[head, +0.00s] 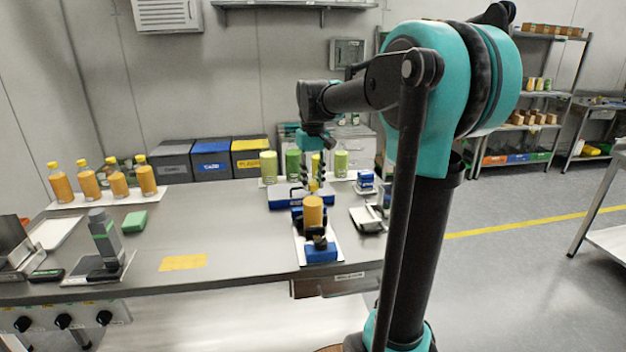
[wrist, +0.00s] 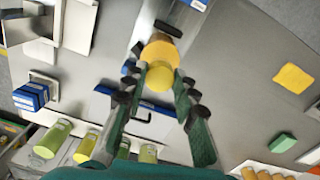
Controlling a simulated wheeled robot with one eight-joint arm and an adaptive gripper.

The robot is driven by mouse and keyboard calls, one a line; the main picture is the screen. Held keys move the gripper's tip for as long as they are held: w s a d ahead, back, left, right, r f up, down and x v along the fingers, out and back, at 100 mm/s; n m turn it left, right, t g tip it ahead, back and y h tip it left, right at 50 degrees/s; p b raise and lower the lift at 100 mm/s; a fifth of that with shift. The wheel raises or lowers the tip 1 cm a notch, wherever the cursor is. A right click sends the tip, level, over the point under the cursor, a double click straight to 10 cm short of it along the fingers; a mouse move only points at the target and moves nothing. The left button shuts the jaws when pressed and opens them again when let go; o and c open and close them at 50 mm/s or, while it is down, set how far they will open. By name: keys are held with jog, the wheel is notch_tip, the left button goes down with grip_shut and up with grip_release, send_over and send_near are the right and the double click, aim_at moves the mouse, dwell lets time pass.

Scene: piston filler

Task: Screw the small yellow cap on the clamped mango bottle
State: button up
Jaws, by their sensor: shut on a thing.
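The mango bottle (head: 313,212), orange, stands upright in a dark clamp with a blue block (head: 320,253) near the table's front edge. In the wrist view the bottle (wrist: 159,48) shows just beyond my fingertips. My gripper (head: 313,181) points down over the bottle, its dark fingers shut on the small yellow cap (head: 313,186). The cap (wrist: 160,78) sits between the fingertips (wrist: 160,76) in the wrist view, overlapping the bottle's near side. I cannot tell whether the cap touches the bottle's neck, which is hidden.
Several filled bottles (head: 88,182) stand at the left. A green sponge (head: 134,222) and a yellow cloth (head: 184,262) lie on the table.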

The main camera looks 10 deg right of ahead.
jog(key=m, duration=0.7)
jog(key=shift+m, duration=0.3)
jog(key=m, duration=0.3)
jog(key=shift+m, duration=0.4)
jog(key=m, duration=0.3)
jog(key=shift+a+m, duration=0.1)
jog(key=shift+m, duration=0.2)
jog(key=o, duration=0.8)
jog(key=shift+c, duration=0.2)
